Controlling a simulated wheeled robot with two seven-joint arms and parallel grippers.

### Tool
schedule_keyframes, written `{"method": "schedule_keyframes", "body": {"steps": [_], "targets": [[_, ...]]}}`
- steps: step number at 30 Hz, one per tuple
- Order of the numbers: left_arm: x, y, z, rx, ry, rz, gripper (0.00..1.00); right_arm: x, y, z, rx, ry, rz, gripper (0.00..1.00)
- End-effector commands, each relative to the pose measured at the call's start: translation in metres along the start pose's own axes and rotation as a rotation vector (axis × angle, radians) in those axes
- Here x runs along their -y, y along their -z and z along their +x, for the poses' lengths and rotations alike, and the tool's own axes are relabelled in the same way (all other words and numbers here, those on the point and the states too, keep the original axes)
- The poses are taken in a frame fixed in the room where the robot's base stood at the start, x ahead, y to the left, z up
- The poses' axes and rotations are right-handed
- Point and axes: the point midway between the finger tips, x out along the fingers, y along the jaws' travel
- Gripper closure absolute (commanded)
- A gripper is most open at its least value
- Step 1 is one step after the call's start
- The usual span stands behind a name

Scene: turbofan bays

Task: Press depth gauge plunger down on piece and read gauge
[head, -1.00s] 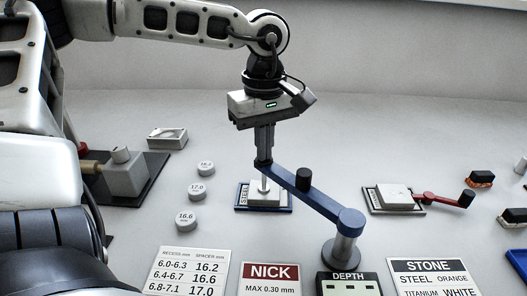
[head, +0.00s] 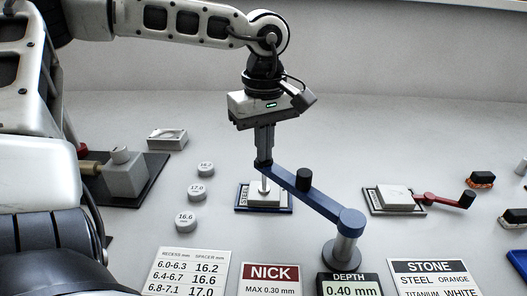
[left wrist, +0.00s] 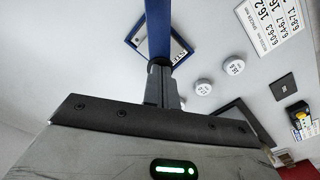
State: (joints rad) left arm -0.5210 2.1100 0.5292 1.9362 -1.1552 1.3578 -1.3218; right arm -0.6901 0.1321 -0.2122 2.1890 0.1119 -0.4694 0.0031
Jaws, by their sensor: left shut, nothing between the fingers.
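The depth gauge is a blue arm (head: 310,194) on a grey post (head: 343,250), with a black knob on the arm. The arm's left end lies over a white piece (head: 267,194) on a blue-edged plate marked STEEL, and the plunger tip meets the piece. My left gripper (head: 264,160) is shut and empty, pointing down with its fingertips at the top of the arm's plunger end. In the left wrist view the fingers (left wrist: 160,88) also meet the blue arm (left wrist: 159,30). The depth display (head: 348,285) reads 0.40 mm. My right gripper is out of view.
Spacers marked 16.2, 17.0 and 16.6 (head: 186,221) stand left of the piece. A NICK card (head: 270,279) reads MAX 0.30 mm. A spacer chart (head: 187,272) and STONE card (head: 432,278) lie in front. A red-handled fixture (head: 395,199) stands right.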

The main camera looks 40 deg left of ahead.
Motion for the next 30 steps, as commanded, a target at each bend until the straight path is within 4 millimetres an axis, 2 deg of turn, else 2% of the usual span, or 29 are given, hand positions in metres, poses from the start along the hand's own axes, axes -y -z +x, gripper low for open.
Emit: {"method": "schedule_keyframes", "body": {"steps": [11,18,23,30], "targets": [[0.002,-0.001,0.004,0.007,0.011,0.0,1.0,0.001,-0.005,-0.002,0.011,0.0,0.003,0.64],[0.002,-0.001,-0.019,0.005,0.009,-0.001,1.0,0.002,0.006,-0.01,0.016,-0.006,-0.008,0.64],[0.001,0.0,-0.033,0.003,0.006,-0.001,1.0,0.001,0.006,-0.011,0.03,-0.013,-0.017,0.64],[0.001,0.0,-0.053,0.002,0.004,-0.001,1.0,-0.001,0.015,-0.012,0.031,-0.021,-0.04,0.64]]}}
